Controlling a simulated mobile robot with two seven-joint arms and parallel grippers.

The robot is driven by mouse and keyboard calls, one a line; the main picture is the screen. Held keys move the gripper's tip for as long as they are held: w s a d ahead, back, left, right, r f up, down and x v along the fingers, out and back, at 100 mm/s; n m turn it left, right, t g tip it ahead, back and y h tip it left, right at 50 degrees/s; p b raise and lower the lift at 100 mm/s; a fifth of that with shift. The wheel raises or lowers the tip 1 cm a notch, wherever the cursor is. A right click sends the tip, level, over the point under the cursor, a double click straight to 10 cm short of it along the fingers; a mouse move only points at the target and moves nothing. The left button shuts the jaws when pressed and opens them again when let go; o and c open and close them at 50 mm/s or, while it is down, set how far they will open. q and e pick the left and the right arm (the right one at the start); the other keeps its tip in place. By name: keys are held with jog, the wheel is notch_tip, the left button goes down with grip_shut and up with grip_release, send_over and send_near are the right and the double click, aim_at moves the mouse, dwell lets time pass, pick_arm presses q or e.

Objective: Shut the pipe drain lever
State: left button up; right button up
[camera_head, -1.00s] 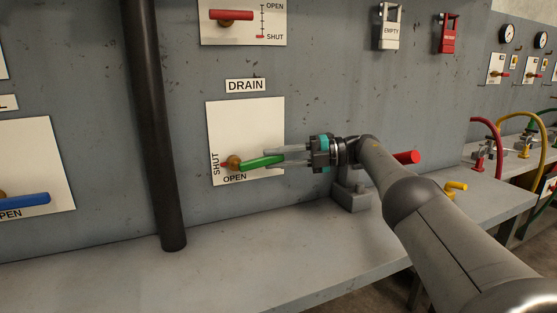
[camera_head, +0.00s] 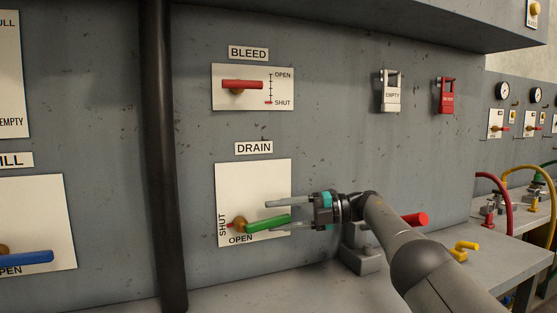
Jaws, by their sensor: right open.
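The drain lever (camera_head: 268,223) is green and sits on a white plate (camera_head: 253,180) under a DRAIN label. It points right from its brass pivot (camera_head: 239,224), tilted slightly up, along the side marked OPEN. SHUT is written upward along the plate's left edge. My right gripper (camera_head: 277,216) comes in from the right with its fingers apart. One finger is above the lever's outer end and the other is level with or behind it. I cannot tell whether either finger touches it. My left gripper is not in view.
A red BLEED lever (camera_head: 243,85) is on a plate above. A dark vertical pipe (camera_head: 161,150) stands left of the drain plate. A blue lever (camera_head: 30,257) is at far left. A red cylindrical handle (camera_head: 415,219) sits behind my right arm. A grey ledge (camera_head: 230,293) runs below.

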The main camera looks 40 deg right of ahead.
notch_tip(320, 180, up, 10)
jog(key=p, duration=0.4)
notch_tip(320, 180, up, 7)
jog(key=p, duration=0.4)
send_over(278, 216)
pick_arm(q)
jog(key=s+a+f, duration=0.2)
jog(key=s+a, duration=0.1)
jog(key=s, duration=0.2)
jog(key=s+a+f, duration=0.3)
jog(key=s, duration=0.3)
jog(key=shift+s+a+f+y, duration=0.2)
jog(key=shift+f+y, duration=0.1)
pick_arm(e)
jog(key=shift+s+r, duration=0.15)
jog(key=shift+r, duration=0.7)
jog(key=shift+c, duration=0.2)
